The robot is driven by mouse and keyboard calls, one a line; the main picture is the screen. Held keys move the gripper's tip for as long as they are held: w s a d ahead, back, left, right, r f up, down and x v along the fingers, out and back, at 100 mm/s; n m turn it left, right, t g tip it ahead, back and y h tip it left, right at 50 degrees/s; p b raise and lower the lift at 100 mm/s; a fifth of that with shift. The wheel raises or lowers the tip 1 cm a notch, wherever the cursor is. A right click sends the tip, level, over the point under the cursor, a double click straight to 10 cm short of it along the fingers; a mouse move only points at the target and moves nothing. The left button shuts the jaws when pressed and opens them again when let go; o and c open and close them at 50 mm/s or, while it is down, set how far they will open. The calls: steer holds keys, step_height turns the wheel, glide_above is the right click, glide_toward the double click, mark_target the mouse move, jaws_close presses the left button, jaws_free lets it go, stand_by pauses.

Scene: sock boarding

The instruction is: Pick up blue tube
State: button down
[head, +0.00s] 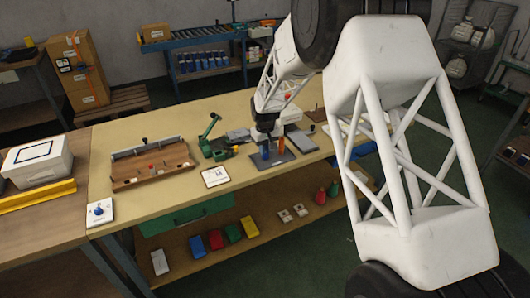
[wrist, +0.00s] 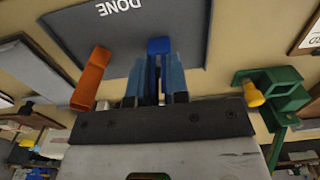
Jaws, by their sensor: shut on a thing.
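The blue tube (wrist: 158,46) is between the fingers of my gripper (wrist: 156,82), which is shut on it. In the head view the blue tube (head: 265,153) stands roughly upright under my gripper (head: 265,142), over the left part of a dark grey mat (head: 284,158). The mat (wrist: 205,35) reads "DONE" in the wrist view. I cannot tell whether the tube's lower end touches the mat. Most of the tube's upper part is hidden by the fingers.
An orange tube (head: 281,145) stands close to the right of the blue one; it also shows in the wrist view (wrist: 91,78). A green holder (head: 209,140) with a yellow part is to the left. A white card (head: 215,177) and a wooden tray (head: 152,167) lie farther left.

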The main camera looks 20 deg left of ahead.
steer(key=shift+r, duration=0.15)
steer(key=shift+r, duration=1.45)
steer(key=shift+s+d+r, duration=0.15)
steer(key=shift+s+r, duration=0.05)
steer(key=shift+r, duration=0.05)
steer(key=s+d+r, duration=0.1)
steer(key=s+d, duration=0.6)
steer(key=s, duration=0.6)
steer(key=shift+s+d+r, duration=0.15)
steer(key=shift+d, duration=0.25)
steer(key=shift+d, duration=0.1)
